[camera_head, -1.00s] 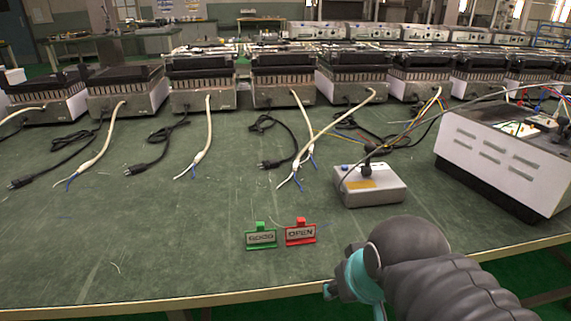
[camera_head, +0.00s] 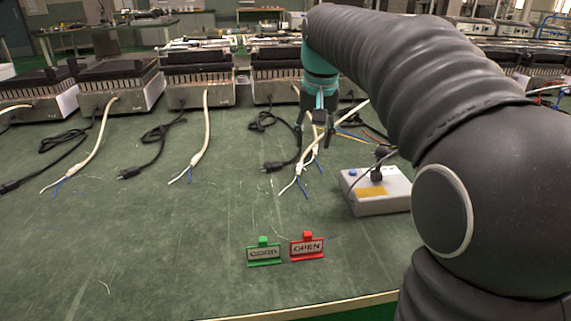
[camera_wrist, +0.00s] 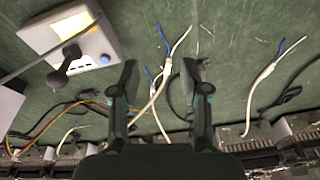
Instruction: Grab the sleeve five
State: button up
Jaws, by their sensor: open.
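White-sleeved cables with bare blue and white wire ends lie on the green table; no number shows, so I cannot tell which is sleeve five. My gripper (camera_head: 314,132) is open above a crossing pair of them. One sleeve of the pair (camera_head: 299,167) ends near the table's middle; the other is partly hidden behind my gripper. In the wrist view my gripper (camera_wrist: 160,74) has its fingers apart, with the pair's sleeve ends (camera_wrist: 167,69) showing between and beyond them. I see no contact. Other sleeves (camera_head: 200,155) (camera_head: 80,167) lie to the left.
A grey box with a black knob (camera_head: 378,192) stands right of the pair. Green (camera_head: 264,253) and red (camera_head: 307,248) signs stand near the front edge. Black plugs (camera_head: 130,172) and heaters (camera_head: 200,80) line the back. The table's left front is clear.

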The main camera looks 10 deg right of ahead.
jog(key=w+f+g, duration=0.1)
jog(key=w, duration=0.8)
jog(key=m+g, duration=0.1)
jog(key=m, duration=0.1)
send_over(298, 172)
notch_tip(298, 172, down, 4)
notch_tip(298, 172, down, 8)
jog(key=shift+s+a+f+b, duration=0.1)
jog(key=shift+s+f+b, duration=0.05)
jog(key=shift+b, duration=1.1)
jog(key=shift+w+f+b, duration=0.2)
jog(key=shift+f+b, duration=0.4)
jog(key=shift+f, duration=2.1)
grip_shut()
